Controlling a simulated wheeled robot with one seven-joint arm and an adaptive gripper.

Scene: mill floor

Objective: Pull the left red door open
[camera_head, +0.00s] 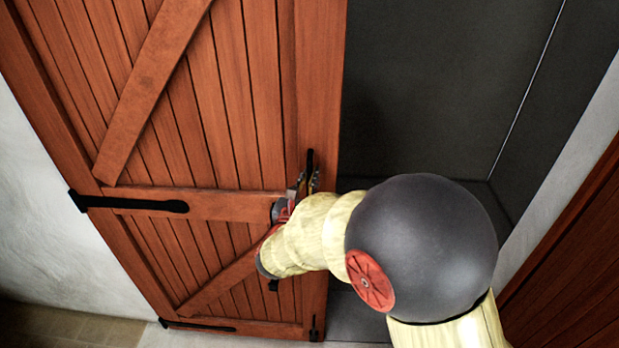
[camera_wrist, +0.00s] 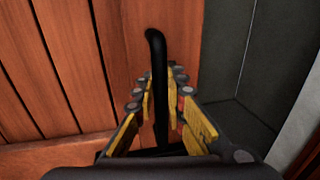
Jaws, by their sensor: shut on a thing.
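The left red door (camera_head: 235,90) is a plank door with a diagonal brace and black hinges on its left side. It stands ajar, with a wide dark opening to the right of its free edge. A black upright handle (camera_head: 310,160) is near that edge; it also shows in the wrist view (camera_wrist: 157,80). My gripper (camera_head: 306,180) is at the handle, and in the wrist view its yellow-padded fingers (camera_wrist: 165,105) are on either side of the bar, shut on it. My arm hides part of the door's lower right.
Behind the door is a dark grey recess (camera_head: 430,90). A second red door (camera_head: 570,260) shows at the right edge, beyond a pale wall strip (camera_head: 560,165). A white wall (camera_head: 35,190) stands left of the hinges, with tan floor (camera_head: 60,325) below.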

